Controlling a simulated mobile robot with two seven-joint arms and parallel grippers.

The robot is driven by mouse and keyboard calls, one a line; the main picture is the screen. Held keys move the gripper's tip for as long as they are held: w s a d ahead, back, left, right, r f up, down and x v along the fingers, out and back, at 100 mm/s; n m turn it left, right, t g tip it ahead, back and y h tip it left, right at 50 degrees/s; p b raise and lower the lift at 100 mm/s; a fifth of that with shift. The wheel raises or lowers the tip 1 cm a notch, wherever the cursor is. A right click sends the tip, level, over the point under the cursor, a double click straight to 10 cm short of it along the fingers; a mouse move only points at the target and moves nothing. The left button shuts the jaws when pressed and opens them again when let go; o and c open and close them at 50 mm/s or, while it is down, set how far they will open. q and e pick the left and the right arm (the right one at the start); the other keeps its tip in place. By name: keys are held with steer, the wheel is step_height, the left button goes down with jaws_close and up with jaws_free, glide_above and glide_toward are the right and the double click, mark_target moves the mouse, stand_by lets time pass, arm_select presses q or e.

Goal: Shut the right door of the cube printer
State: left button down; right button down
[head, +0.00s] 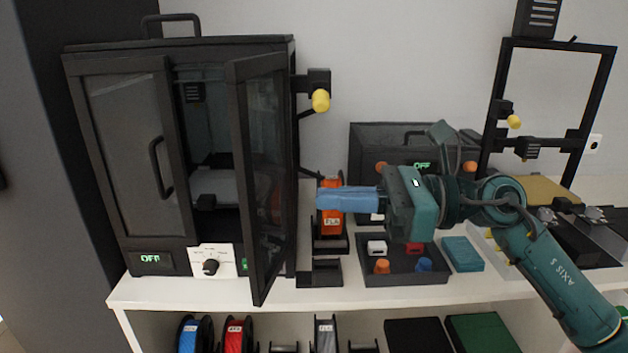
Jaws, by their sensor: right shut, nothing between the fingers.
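The cube printer (193,262) is a black cabinet on the left of the white bench. Its right door (263,170) is a dark glass panel in a black frame, hinged on the right and swung open toward me. The left door (135,150), with a black handle, looks shut or nearly so. Through the gap, the printer's inside shows. My right gripper (320,197) comes in from the right, with its blue fingers shut and empty. It points left toward the right door and appears apart from it, in front of an orange spool. My left gripper is not in view.
A spool holder with an orange spool (330,232) stands right of the printer. A dark tray (400,275) with small parts lies beside it. An open-frame printer (497,95) stands at the right. Spools (238,335) sit on the shelf below the white bench (170,294).

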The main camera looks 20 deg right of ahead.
mark_target(282, 183)
steer(key=x, duration=0.3)
steer(key=shift+a+p, duration=0.1)
steer(key=shift+p, duration=0.3)
